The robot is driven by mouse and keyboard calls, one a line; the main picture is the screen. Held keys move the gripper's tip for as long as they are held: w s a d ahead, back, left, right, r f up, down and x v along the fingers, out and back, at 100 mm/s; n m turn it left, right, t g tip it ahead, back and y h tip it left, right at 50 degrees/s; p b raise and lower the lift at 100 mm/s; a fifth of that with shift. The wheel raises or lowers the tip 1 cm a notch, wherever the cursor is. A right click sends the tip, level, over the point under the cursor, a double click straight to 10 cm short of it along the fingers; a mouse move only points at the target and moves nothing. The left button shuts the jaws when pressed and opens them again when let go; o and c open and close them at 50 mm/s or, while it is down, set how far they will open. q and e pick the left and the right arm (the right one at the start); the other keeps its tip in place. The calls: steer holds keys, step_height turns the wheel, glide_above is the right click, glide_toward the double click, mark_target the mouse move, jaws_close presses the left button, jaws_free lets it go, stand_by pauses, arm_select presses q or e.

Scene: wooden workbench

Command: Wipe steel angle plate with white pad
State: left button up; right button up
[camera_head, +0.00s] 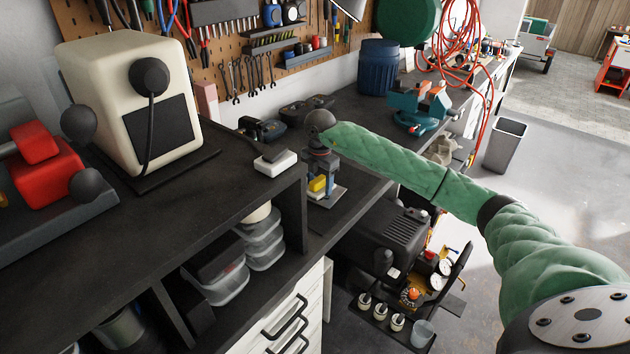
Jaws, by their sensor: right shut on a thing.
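My right arm comes in from the right in a green sleeve. Its gripper (319,179) points down over the lower bench, shut on a small yellow block (318,184) that is partly hidden by the fingers. Just under it lies a pale grey plate (327,197), perhaps the steel angle plate; I cannot tell whether block and plate touch. My left gripper is out of view.
A cream machine (130,95) and a red device (45,165) stand on the raised bench (200,205) at left. A teal vise (418,108) and blue bin (378,68) stand farther back. A black cart (385,240) with gauges and bottles stands below the arm.

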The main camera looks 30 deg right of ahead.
mark_target(336, 198)
steer(key=shift+s+d+f+b, duration=0.1)
steer(key=shift+s+d, duration=0.35)
steer(key=shift+s, duration=0.45)
steer(key=shift+s+d+b, duration=0.15)
steer(key=shift+s+d, duration=0.3)
steer(key=shift+s, duration=0.4)
steer(key=shift+s+d+f+b, duration=0.1)
steer(key=shift+s+d, duration=0.35)
steer(key=shift+s, duration=0.45)
steer(key=shift+w+r+p, duration=0.1)
steer(key=shift+r+p, duration=1.1)
steer(key=shift+r, duration=1.9)
steer(key=shift+r+p, duration=0.4)
steer(key=shift+r, duration=1.05)
